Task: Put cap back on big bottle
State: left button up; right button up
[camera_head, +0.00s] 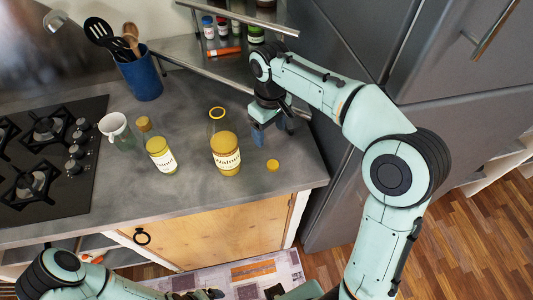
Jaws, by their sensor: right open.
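The big bottle (226,155) stands upright on the grey counter. It has a white label and yellow contents, and its clear neck ends in an open golden rim (218,113). A round yellow cap (273,165) lies flat on the counter to the right of the bottle, near the front edge. My right gripper (272,134) is open and empty, pointing down behind the cap and to the right of the bottle, touching neither. My left arm is low at the bottom left. Its gripper (205,294) is partly cut off by the bottom edge, so its jaws cannot be made out.
A blue utensil pot (141,77) and a rack with spice jars (223,27) are at the back. A gas stove (48,155) is at left.

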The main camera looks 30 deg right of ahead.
jog(key=s, duration=0.1)
jog(key=b, duration=0.1)
send_over(272, 163)
notch_tip(272, 163, down, 8)
jog(key=shift+w+a+r, duration=0.15)
jog(key=shift+r, duration=0.05)
jog(key=shift+w+f, duration=0.1)
jog(key=shift+f, duration=0.2)
pick_arm(q)
jog(key=shift+s+f, duration=0.8)
jog(key=shift+s, duration=0.05)
pick_arm(e)
jog(key=f, duration=0.5)
jog(key=shift+s+f+b, duration=0.1)
jog(key=shift+s+b, duration=0.1)
jog(key=shift+b, duration=0.15)
pick_arm(q)
jog(key=shift+s+f, duration=0.15)
jog(key=shift+f, duration=0.1)
pick_arm(e)
jog(key=c, duration=1.1)
